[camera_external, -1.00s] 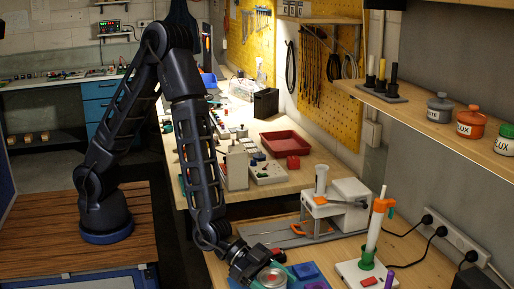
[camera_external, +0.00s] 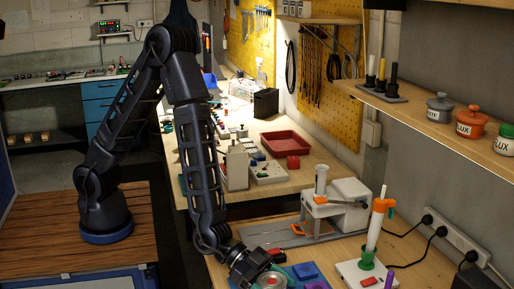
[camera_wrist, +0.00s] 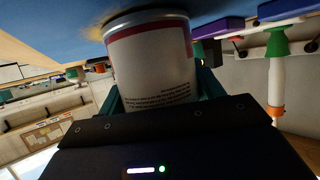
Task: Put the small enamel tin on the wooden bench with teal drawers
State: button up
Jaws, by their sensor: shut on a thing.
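The small enamel tin (camera_external: 271,281), pale with a red band, is at the bottom edge of the external view, partly cut off. In the wrist view the tin (camera_wrist: 152,62) fills the upper middle, showing a red band and small print. My gripper (camera_external: 258,272) is shut on it; teal fingers show on both sides of it in the wrist view (camera_wrist: 160,92). I cannot tell whether the tin touches the surface below. A bench (camera_external: 45,85) with teal-blue drawers (camera_external: 98,106) stands at the back left, far from my gripper.
Blue and purple blocks (camera_external: 305,271) lie just right of the tin. A white press (camera_external: 340,207) and an orange-and-white post on a base (camera_external: 374,235) stand on the near bench (camera_external: 425,265). A middle bench (camera_external: 305,175) holds a red tray (camera_external: 286,144) and small parts.

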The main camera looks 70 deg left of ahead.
jog(key=shift+f, duration=0.15)
jog(key=o, duration=1.4)
jog(key=shift+c, duration=0.2)
jog(key=shift+a, duration=0.1)
jog(key=v, duration=1)
jog(key=shift+s+a, duration=0.2)
jog(key=shift+s, duration=0.1)
